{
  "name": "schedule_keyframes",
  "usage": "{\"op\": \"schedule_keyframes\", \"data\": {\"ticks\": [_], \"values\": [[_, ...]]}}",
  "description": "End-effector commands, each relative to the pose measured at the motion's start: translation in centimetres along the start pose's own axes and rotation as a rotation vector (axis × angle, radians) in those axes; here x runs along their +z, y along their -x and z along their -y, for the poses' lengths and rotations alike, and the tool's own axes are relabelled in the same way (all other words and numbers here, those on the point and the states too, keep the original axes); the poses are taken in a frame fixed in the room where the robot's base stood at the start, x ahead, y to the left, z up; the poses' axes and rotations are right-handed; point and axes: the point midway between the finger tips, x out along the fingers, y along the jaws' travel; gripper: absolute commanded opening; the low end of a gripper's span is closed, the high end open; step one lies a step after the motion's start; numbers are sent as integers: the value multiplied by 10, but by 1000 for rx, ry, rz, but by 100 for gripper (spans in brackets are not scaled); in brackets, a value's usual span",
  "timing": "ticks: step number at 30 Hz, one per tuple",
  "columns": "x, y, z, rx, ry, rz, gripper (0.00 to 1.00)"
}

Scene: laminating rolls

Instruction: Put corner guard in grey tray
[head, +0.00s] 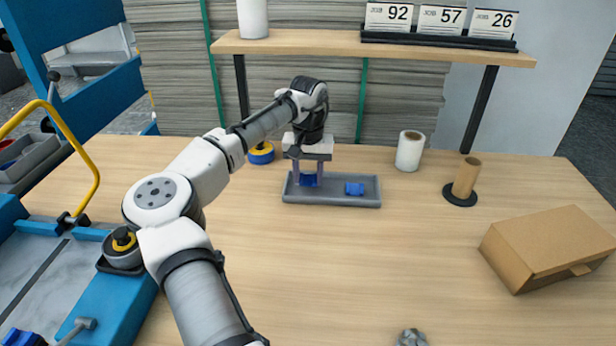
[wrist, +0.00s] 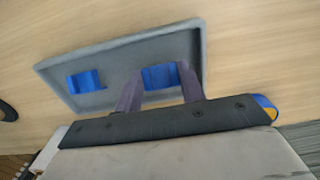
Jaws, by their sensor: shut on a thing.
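The grey tray (head: 340,199) sits on the table toward the back, and it also shows in the wrist view (wrist: 120,43). One blue corner guard (head: 355,189) lies in its right part in the head view; in the wrist view this guard (wrist: 84,80) is on the left. My gripper (head: 309,183) points down over the tray's left part. Its fingers are shut on a second blue corner guard (wrist: 160,76), which also shows low between them in the head view (head: 309,181). I cannot tell whether this held guard touches the tray floor.
A white roll (head: 410,151) and a brown core on a black base (head: 465,180) stand right of the tray. A blue and yellow tape roll (head: 261,154) is at left. A cardboard box (head: 548,245) lies at right. A shelf (head: 370,45) spans behind.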

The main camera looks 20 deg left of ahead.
Motion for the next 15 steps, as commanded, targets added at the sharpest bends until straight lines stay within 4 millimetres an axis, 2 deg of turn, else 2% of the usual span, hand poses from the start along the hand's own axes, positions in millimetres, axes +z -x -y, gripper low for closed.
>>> {"op": "schedule_keyframes", "data": {"ticks": [3,14,15], "values": [[0,-11,0,0,1,0,18],[0,-14,0,1,1,0,18],[0,-15,0,1,0,-1,40]]}}
